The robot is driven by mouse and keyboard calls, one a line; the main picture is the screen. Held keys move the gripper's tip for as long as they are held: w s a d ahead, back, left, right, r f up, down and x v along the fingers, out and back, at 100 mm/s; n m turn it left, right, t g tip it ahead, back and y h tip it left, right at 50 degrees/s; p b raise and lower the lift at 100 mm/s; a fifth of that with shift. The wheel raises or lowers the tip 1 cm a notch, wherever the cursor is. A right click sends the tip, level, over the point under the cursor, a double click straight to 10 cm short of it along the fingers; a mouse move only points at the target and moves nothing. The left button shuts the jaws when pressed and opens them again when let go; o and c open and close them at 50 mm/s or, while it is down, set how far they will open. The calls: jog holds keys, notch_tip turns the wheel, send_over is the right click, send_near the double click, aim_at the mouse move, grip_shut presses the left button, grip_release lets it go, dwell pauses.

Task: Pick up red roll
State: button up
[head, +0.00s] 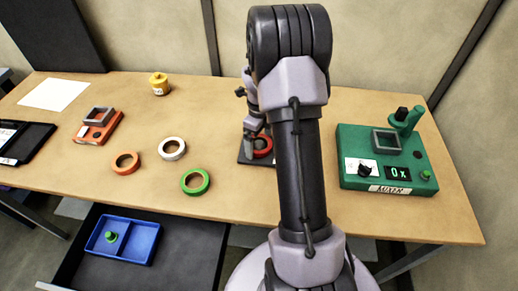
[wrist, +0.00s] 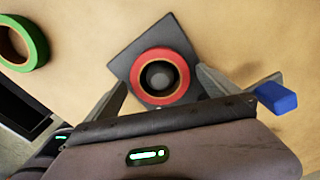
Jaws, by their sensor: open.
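The red roll (wrist: 160,76) lies flat on a dark square plate (wrist: 124,57), around a grey round post or knob at its middle. In the head view the red roll (head: 262,146) is partly hidden behind my arm. My gripper (wrist: 160,85) is open, with one finger at the left and one at the right of the roll's near part. I cannot tell whether the fingers touch it. In the head view my gripper (head: 254,135) is over the plate.
A green roll (head: 195,182), white roll (head: 172,148) and orange roll (head: 125,162) lie left on the table. A green mixer (head: 385,160) stands right. A yellow pot (head: 159,84) stands at the back. An open drawer (head: 185,262) below holds a blue tray (head: 140,243).

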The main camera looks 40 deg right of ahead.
jog(key=shift+f, duration=0.6)
jog(key=shift+r, duration=0.15)
jog(key=shift+c, duration=0.4)
jog(key=c, duration=1.4)
jog(key=shift+r, duration=0.15)
